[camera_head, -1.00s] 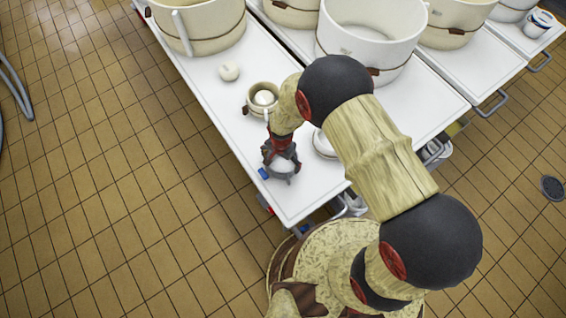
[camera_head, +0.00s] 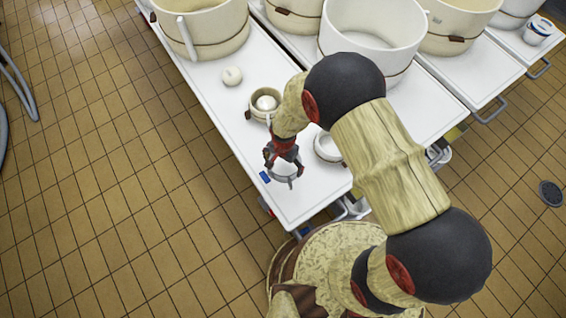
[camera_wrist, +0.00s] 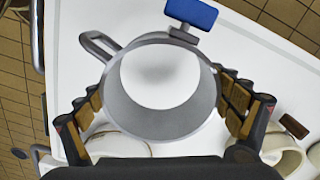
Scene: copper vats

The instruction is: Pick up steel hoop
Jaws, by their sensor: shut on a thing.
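The steel hoop (camera_wrist: 160,122) is a grey ring with a looped handle at its upper left and a blue tag (camera_wrist: 192,13) at its top edge. The white table top shows through its middle. In the head view the hoop (camera_head: 285,176) is at the near end of the table, below my gripper (camera_head: 283,166). In the wrist view the fingers of my gripper (camera_wrist: 165,105) are on the left and right sides of the hoop and shut on it. I cannot tell whether the hoop touches the table.
A white ball (camera_head: 232,76) lies farther back, and a shallow white dish (camera_head: 325,152) is right of my gripper. Large vats (camera_head: 205,30) stand at the back.

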